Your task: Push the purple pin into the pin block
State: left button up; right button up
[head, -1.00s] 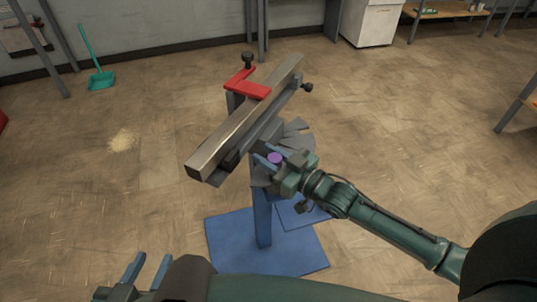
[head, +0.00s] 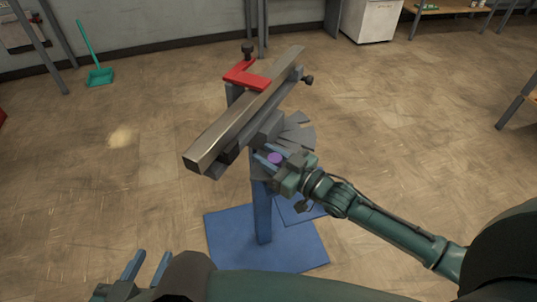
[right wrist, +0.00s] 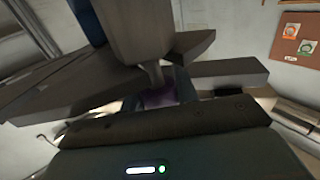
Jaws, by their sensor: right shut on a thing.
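The purple pin (head: 275,158) sits between the blue fingers of my right gripper (head: 268,156), which is shut on it. In the right wrist view the purple pin (right wrist: 160,97) shows dimly between the fingers, close under a grey block. The grey block that seems to be the pin block (head: 268,128) is on the stand, just beyond my right gripper. Whether the pin's tip is inside a hole is hidden. My left gripper (head: 148,268) is at the bottom left, its two fingers apart and nothing between them.
Grey fan-like plates (head: 298,134) stick out beside the block. The stand has a blue base (head: 290,250).

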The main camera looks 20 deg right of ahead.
jog(key=shift+f+b, duration=0.3)
jog(key=shift+f, duration=0.2)
jog(key=shift+r, duration=0.1)
jog(key=shift+r+p, duration=1.75)
jog(key=shift+p, duration=0.2)
jog(key=shift+p, duration=0.55)
dwell(0.6)
jog(key=shift+f+b, duration=1.3)
jog(key=shift+f, duration=0.5)
jog(key=o, duration=1.1)
jog(key=shift+f, duration=0.1)
jog(key=shift+o, duration=0.2)
